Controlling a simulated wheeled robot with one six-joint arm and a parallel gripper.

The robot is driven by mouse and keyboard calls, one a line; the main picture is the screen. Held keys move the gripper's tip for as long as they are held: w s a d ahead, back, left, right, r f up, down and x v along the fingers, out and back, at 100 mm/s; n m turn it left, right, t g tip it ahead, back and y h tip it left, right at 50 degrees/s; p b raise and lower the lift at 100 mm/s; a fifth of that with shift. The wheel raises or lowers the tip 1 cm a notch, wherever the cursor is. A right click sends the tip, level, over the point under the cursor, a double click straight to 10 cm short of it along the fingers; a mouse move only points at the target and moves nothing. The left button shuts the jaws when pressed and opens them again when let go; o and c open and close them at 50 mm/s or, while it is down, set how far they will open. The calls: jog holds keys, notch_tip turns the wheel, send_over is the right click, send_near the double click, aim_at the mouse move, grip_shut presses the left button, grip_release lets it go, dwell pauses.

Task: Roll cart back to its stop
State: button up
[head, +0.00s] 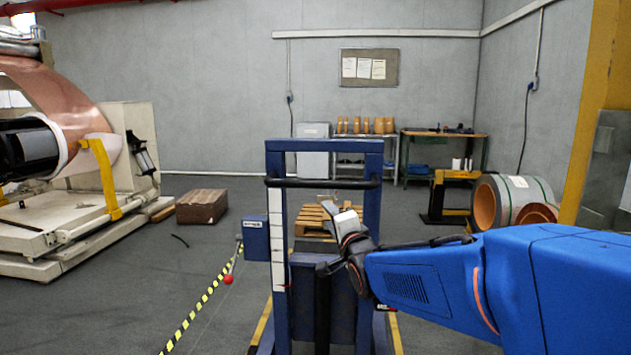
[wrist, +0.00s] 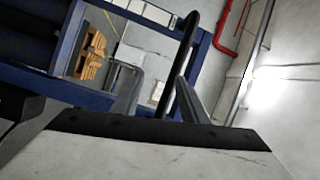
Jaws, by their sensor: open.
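The cart (head: 372,225) is a blue upright frame with a black handle bar (head: 322,183) across its near side, below the top beam. It stands in the middle of the head view, its lower part cut off by the frame edge. My gripper (head: 336,208) is open and appears just below the handle, near its right half. In the wrist view the two grey fingers of my gripper (wrist: 155,90) point at the frame, and the black handle (wrist: 188,50) runs close by the right finger. I cannot tell whether they touch. No stop is clearly identifiable.
A blue box (head: 255,240) with a red ball (head: 228,280) is at the cart's left post. Black-yellow striped tape (head: 205,302) crosses the floor. A pallet (head: 315,215) lies beyond the cart. A copper-coil machine (head: 60,215) stands left, a yellow post (head: 590,110) right.

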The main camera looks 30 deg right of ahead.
jog(key=w+d+r+m, duration=0.1)
jog(key=w+d+r, duration=0.1)
jog(key=w, duration=0.6)
jog(key=w+d+r+m+t, duration=0.1)
jog(key=w+d+r, duration=0.2)
jog(key=w, duration=0.6)
jog(key=shift+w+d+r+t, duration=0.2)
jog(key=shift+r+t, duration=0.1)
jog(key=shift+r, duration=0.15)
jog(key=shift+c, duration=0.6)
grip_shut()
